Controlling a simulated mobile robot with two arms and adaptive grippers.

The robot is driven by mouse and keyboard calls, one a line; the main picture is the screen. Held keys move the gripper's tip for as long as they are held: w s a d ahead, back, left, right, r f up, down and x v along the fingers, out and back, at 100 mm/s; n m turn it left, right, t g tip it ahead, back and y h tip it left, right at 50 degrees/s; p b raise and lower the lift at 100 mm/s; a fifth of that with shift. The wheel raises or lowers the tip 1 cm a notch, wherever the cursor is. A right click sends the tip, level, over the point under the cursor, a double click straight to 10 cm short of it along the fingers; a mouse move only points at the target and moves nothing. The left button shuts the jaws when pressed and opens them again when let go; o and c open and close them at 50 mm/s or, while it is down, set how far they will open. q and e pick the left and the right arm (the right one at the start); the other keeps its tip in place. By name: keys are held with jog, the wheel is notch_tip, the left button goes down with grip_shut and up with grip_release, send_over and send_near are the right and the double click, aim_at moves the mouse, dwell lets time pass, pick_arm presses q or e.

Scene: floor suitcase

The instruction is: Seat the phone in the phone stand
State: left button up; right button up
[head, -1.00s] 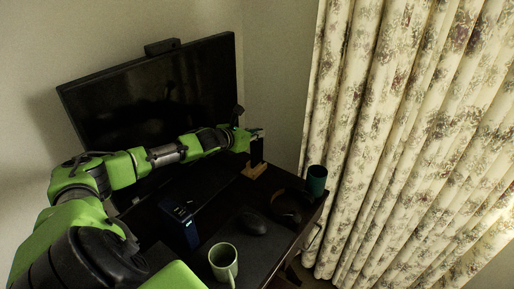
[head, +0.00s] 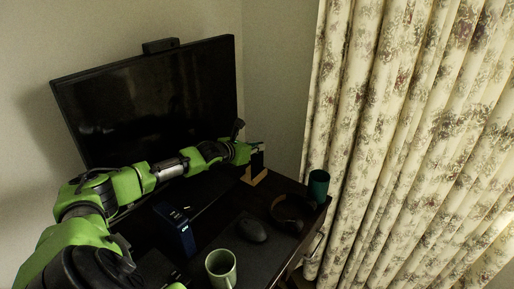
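The phone (head: 257,161) is a dark, upright slab at the far right end of the desk, just right of the monitor. The phone stand (head: 254,177) is a small light-wood block below it. My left gripper (head: 254,147) reaches across in front of the monitor and appears shut on the phone's upper end. The phone's lower end is at the stand, but it is too small and dark to tell whether it rests in the slot. My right gripper is not in view.
A monitor (head: 150,100) stands behind my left arm. On the dark desk are a blue box (head: 176,232), a black mouse (head: 251,230), a pale green mug (head: 221,268), headphones (head: 291,212) and a teal cup (head: 318,185). A patterned curtain (head: 410,140) hangs at the right.

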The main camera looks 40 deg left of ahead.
pick_arm(q)
jog(key=shift+o, duration=1.3)
jog(key=shift+r, duration=0.1)
jog(key=shift+s, duration=0.45)
jog(key=p+v, duration=0.3)
jog(key=v, duration=0.8)
jog(key=shift+r+p, duration=0.25)
jog(key=shift+p, duration=0.15)
